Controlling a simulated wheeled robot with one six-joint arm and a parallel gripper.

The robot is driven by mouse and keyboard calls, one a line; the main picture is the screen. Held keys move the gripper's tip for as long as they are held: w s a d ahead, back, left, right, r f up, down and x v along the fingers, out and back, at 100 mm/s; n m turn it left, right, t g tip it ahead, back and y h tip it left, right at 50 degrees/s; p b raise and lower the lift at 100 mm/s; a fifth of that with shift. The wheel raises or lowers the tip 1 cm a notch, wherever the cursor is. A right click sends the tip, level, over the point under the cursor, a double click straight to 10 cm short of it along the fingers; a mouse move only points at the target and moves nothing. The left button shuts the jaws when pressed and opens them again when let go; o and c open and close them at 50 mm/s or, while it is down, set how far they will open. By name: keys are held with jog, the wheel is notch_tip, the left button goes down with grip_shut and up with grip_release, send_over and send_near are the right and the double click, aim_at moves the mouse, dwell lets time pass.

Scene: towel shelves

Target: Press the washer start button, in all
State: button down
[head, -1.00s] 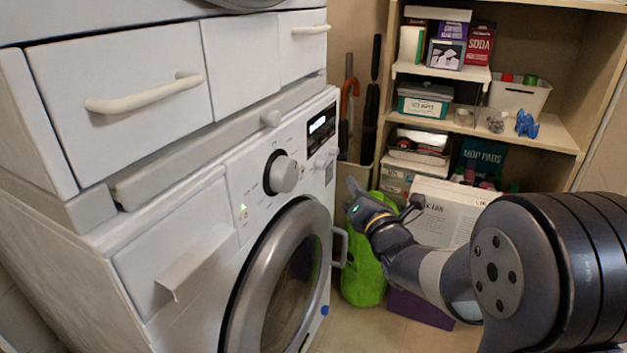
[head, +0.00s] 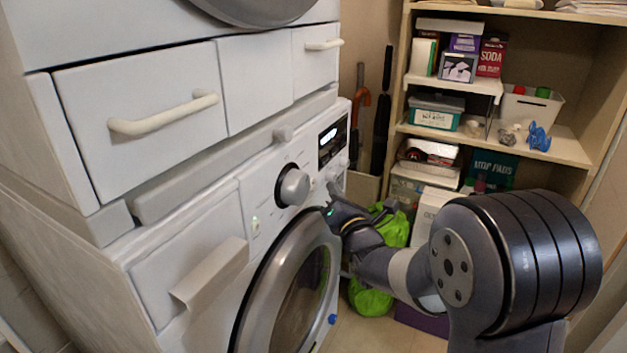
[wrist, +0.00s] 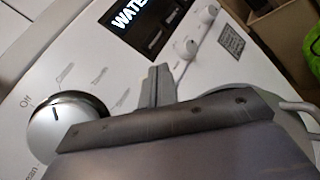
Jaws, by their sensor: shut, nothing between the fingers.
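The white washer (head: 210,250) stands at the left, with its control panel facing my arm. The panel has a silver dial (head: 293,187), a lit display (head: 330,138) and small round buttons to the right. In the wrist view the display (wrist: 140,14) reads "WATE", and two round buttons (wrist: 186,48) sit right of it. No label marks which button is start. My gripper (wrist: 158,84) is shut and empty, its tips in front of the panel between the dial (wrist: 62,122) and the buttons. In the head view my gripper (head: 333,194) is close to the panel; contact cannot be told.
The washer's round door (head: 285,285) lies just below my gripper. Drawers with a white handle (head: 165,115) are above the panel. A shelf unit (head: 575,150) with boxes stands at the back right, and a green bag (head: 394,232) is behind my arm.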

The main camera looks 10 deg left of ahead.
aim_at(313, 182)
jog(key=shift+w+a+f+b, duration=0.1)
jog(key=shift+w+a+b, duration=0.2)
jog(key=shift+a, duration=0.55)
jog(key=shift+a, duration=0.15)
dwell(1.4)
jog(key=shift+w+a+b, duration=0.1)
jog(key=shift+a+b, duration=0.05)
jog(key=shift+b, duration=0.35)
jog(key=shift+a, duration=0.1)
